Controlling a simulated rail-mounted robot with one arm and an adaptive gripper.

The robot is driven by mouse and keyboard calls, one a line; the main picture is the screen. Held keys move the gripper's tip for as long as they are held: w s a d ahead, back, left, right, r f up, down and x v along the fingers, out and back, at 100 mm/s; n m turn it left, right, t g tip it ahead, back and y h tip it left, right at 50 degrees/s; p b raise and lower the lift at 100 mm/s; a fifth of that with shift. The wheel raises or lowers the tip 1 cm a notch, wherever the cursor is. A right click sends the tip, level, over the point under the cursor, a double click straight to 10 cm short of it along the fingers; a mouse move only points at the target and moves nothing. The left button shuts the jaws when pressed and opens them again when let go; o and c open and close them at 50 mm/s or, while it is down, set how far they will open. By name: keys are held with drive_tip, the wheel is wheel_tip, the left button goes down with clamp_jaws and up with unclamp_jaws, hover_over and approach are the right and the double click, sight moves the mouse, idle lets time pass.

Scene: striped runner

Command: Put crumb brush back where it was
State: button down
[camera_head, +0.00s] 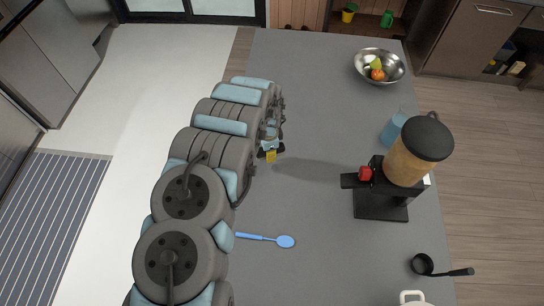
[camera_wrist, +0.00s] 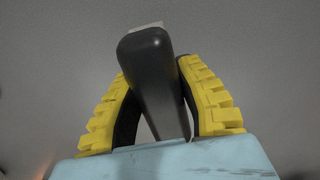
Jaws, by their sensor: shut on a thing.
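My gripper (camera_head: 270,154) is over the grey counter, left of the coffee machine. In the wrist view its yellow-padded fingers (camera_wrist: 160,95) are shut around a dark, smooth handle with a pale end, which looks like the crumb brush (camera_wrist: 153,70). The handle lies between both fingers and points away from the palm. The rest of the held thing is hidden, and in the head view my arm covers it. I cannot tell whether it touches the counter.
The grey counter (camera_head: 310,120) is clear around my gripper. A blue spoon-like utensil (camera_head: 285,241) lies nearer.

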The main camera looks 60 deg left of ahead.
drive_tip(key=shift+w+a+f, duration=0.2)
drive_tip(key=shift+w+f, duration=0.2)
drive_tip(key=shift+f, duration=0.1)
drive_tip(key=shift+w+a+f, duration=0.2)
drive_tip(key=shift+w+f, duration=0.2)
drive_tip(key=shift+f, duration=0.1)
drive_tip(key=shift+f, duration=0.15)
drive_tip(key=shift+w+a+f, duration=0.15)
drive_tip(key=shift+w+f, duration=0.05)
drive_tip(key=shift+f, duration=0.5)
drive_tip(key=shift+s+f, duration=0.15)
drive_tip(key=shift+f, duration=0.8)
drive_tip(key=c, duration=0.8)
unclamp_jaws()
drive_tip(key=shift+f, duration=0.15)
